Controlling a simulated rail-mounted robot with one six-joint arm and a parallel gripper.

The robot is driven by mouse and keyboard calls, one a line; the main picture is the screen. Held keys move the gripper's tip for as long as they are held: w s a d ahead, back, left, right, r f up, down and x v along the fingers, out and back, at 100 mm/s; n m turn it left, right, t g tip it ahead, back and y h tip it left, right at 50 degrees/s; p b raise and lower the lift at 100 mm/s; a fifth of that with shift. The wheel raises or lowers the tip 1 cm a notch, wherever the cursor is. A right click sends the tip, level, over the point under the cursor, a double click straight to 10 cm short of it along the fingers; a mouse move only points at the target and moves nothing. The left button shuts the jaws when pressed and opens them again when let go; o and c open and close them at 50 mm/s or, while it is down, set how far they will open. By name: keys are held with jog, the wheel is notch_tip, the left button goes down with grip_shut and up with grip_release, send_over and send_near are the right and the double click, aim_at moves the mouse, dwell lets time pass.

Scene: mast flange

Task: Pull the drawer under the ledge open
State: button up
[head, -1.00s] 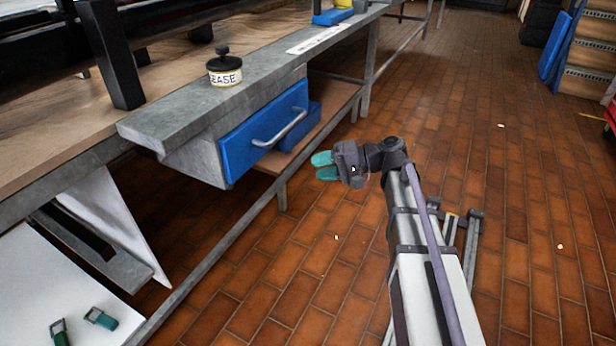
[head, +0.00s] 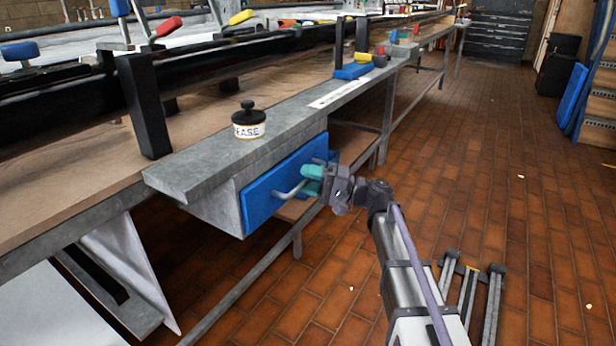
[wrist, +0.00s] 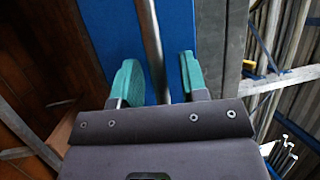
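The drawer (head: 262,203) has a blue front and sits in a grey housing under the grey ledge (head: 215,160). It looks closed. A metal bar handle (head: 287,193) stands out from its front. My gripper (head: 312,180), with teal fingers, is at the far end of the handle and hides that part of it. In the wrist view the handle (wrist: 151,40) runs between the two spread fingers of my gripper (wrist: 158,78), with gaps on both sides. The blue drawer front (wrist: 106,30) lies beyond the fingertips.
A grease tin (head: 248,122) with a black lid stands on the ledge above the drawer. A label strip (head: 342,93) and a blue clamp (head: 353,71) lie farther along. A bench leg (head: 387,115) stands beyond the drawer. The tiled floor (head: 450,200) to the right is mostly clear.

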jog(key=shift+c, duration=0.2)
grip_shut()
dwell(0.4)
